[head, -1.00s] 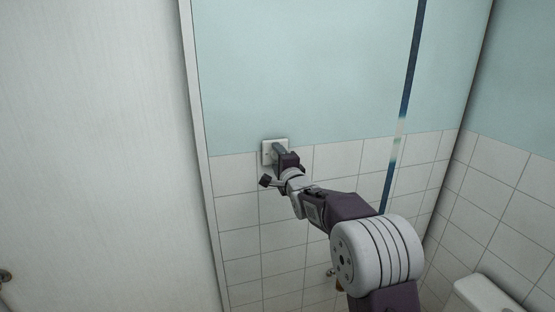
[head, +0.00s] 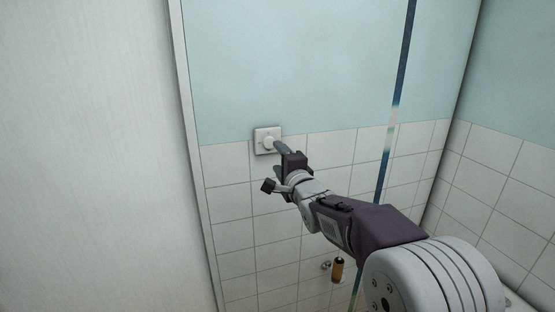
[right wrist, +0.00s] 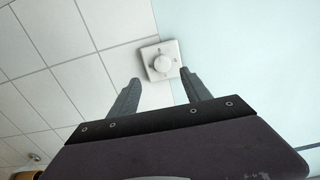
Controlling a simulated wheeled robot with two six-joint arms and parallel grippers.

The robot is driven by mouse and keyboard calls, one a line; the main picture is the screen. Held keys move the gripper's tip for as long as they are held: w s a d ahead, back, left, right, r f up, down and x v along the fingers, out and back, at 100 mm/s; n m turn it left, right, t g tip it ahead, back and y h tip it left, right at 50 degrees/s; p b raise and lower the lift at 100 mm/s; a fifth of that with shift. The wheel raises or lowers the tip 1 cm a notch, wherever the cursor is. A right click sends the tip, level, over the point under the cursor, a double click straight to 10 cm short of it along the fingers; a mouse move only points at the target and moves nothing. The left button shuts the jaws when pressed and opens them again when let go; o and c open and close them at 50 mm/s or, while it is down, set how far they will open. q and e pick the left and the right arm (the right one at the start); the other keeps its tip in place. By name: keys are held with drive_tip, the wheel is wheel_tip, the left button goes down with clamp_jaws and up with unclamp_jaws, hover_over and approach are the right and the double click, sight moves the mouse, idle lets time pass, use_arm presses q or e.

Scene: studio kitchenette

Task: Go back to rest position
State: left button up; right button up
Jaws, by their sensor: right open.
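My right gripper (head: 279,157) is extended toward the wall, open and empty. Its two fingers also show apart in the right wrist view (right wrist: 158,90). A white square wall plate with a round knob (head: 268,141) is on the wall just beyond the fingertips. In the right wrist view the knob (right wrist: 162,63) lies ahead of the gap between the fingers, with clear space to it. My left gripper is not in view.
A pale door or panel (head: 90,150) fills the left. White tiles (head: 230,205) cover the lower wall below light blue paint. An amber bottle-like object (head: 337,269) is low on the wall. A white fixture shows at the lower right edge.

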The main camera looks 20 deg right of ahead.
drive_tip(key=s+a+f+n+g, duration=0.1)
drive_tip(key=s+f+n+g, duration=0.15)
drive_tip(key=s+f, duration=0.4)
drive_tip(key=s+f+n+g, duration=0.2)
drive_tip(key=s+f+g, duration=0.15)
drive_tip(key=f, duration=0.65)
drive_tip(key=s+a+f+n+g, duration=0.1)
drive_tip(key=s+f+n+g, duration=0.2)
drive_tip(key=f, duration=0.5)
drive_tip(key=s+f+n+g, duration=0.4)
drive_tip(key=s+f+n, duration=0.1)
drive_tip(key=s, duration=0.4)
drive_tip(key=s+f+n+g, duration=0.3)
drive_tip(key=s+f+n, duration=0.2)
drive_tip(key=s, duration=0.4)
drive_tip(key=shift+s+g, duration=0.3)
drive_tip(key=shift+g, duration=0.1)
